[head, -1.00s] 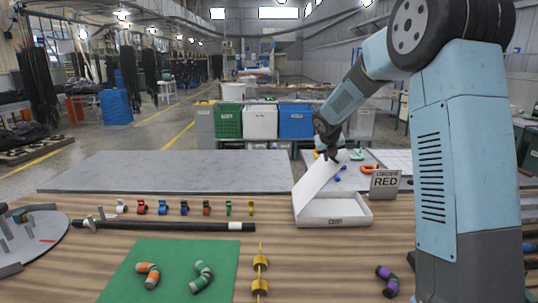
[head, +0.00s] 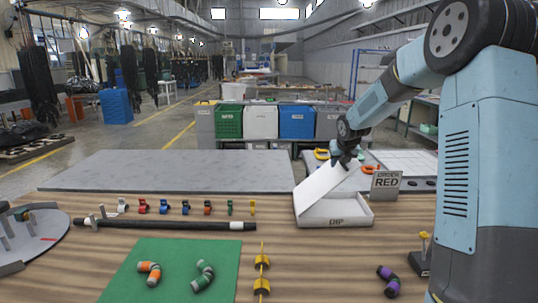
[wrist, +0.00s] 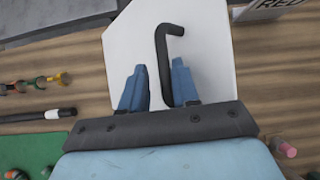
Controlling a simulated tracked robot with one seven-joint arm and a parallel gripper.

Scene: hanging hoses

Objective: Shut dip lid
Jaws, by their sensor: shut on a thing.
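A shallow white box labelled DIP (head: 335,209) sits on the wooden table, right of the middle. Its white lid (head: 322,187) is tilted up, hinged at the left and partly open. My gripper (head: 346,158) is at the lid's raised upper edge. In the wrist view the lid's white face (wrist: 205,45) fills the middle, with a black bent handle (wrist: 164,65) on it.
A sign reading RED (head: 386,183) stands right of the box. A black rod (head: 165,225) and several coloured clips lie left of it. A green mat (head: 200,255) holds hose pieces, and a purple-ended piece (head: 388,281) lies front right.

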